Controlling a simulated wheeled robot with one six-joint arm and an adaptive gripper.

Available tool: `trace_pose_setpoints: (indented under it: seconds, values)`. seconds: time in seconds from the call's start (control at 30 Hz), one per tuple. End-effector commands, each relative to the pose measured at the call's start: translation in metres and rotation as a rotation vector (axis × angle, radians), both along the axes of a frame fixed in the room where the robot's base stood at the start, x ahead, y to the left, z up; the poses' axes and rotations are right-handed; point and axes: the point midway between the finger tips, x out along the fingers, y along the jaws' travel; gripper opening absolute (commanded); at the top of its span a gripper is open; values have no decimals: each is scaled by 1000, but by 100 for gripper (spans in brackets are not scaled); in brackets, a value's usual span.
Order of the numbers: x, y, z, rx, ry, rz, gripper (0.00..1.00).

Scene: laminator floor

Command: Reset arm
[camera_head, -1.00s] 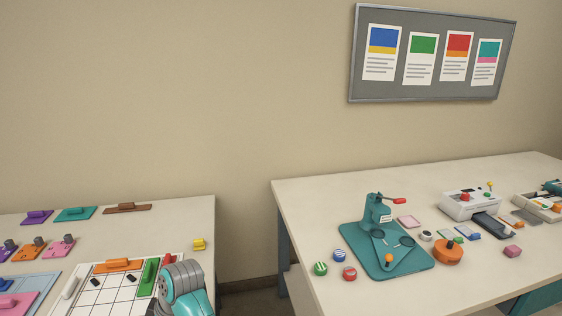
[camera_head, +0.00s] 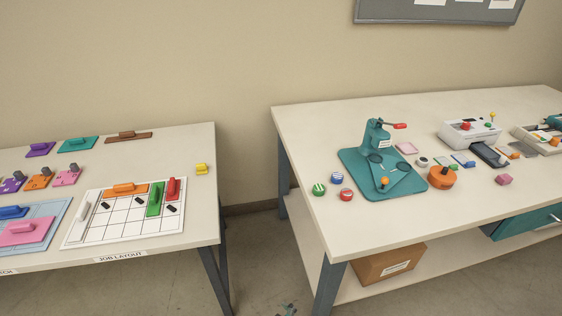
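My arm does not show over the tables. A small dark and teal shape at the bottom edge, between the two tables, looks like the tip of my gripper (camera_head: 287,310). It is cut off by the frame, so I cannot see whether it is open or holds anything. It appears in front of the floor, apart from both tables.
The left table (camera_head: 205,215) carries a white job layout grid (camera_head: 95,240) with orange, green, red and white handled pieces. The right table (camera_head: 300,125) carries a teal press (camera_head: 355,182). A cardboard box (camera_head: 388,264) sits on its lower shelf. The gap between is clear floor.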

Motion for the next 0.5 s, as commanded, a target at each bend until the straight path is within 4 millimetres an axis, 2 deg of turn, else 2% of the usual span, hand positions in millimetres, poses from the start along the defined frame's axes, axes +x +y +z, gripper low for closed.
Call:
trace_pose_setpoints:
  seconds: [0.03, 0.1, 0.27, 0.5]
  values:
    - [-16, -17, -5, 9, -9, -38, 100]
    - [-33, -36, -7, 25, -31, -89, 100]
    - [-75, -76, -2, 64, -85, -200, 100]
    - [-141, -128, 23, 123, -170, -353, 100]
